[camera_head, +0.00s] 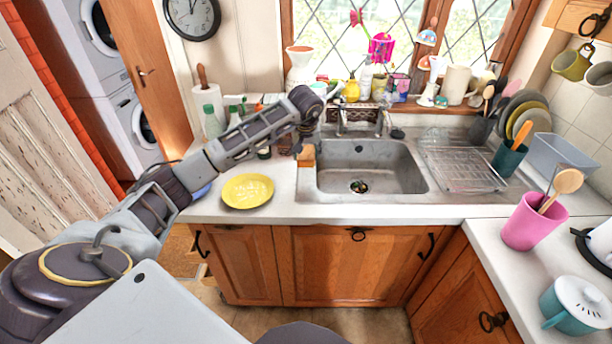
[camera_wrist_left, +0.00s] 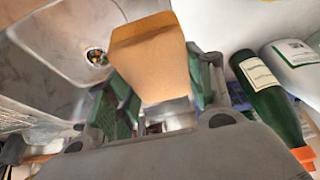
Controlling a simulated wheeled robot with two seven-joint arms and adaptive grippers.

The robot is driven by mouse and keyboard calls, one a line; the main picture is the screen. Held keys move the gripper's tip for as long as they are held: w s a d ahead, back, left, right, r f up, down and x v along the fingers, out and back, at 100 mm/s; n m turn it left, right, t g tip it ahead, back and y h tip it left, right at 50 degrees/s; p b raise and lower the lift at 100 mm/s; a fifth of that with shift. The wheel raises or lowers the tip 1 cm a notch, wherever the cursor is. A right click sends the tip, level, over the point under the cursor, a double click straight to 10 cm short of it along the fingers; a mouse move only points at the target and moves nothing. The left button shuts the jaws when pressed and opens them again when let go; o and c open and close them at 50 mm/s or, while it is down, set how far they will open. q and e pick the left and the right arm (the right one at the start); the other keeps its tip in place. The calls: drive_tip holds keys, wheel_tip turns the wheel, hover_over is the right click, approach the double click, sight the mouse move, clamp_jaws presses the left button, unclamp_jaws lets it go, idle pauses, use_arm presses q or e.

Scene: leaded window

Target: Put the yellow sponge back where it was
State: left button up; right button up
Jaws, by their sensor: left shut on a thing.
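The yellow sponge (camera_wrist_left: 148,62) looks orange-yellow and block-shaped. In the left wrist view it sits between the green-padded fingers of my left gripper (camera_wrist_left: 155,95), which is shut on it. In the head view my left arm reaches across the counter, and my left gripper (camera_head: 307,138) points down near the sink's back left corner. The sponge (camera_head: 307,157) shows there below the gripper, by the sink's left rim. I cannot tell whether it touches the counter. My right gripper is not in view.
Bottles, including a green one (camera_wrist_left: 262,85), stand close to the gripper. A tap (camera_head: 357,120) stands behind the sink; a wire rack (camera_head: 460,165) is at right.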

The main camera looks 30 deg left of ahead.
use_arm(q)
wheel_tip(320, 180, down, 5)
drive_tip(key=shift+r, duration=0.15)
drive_tip(key=shift+f+p, duration=0.3)
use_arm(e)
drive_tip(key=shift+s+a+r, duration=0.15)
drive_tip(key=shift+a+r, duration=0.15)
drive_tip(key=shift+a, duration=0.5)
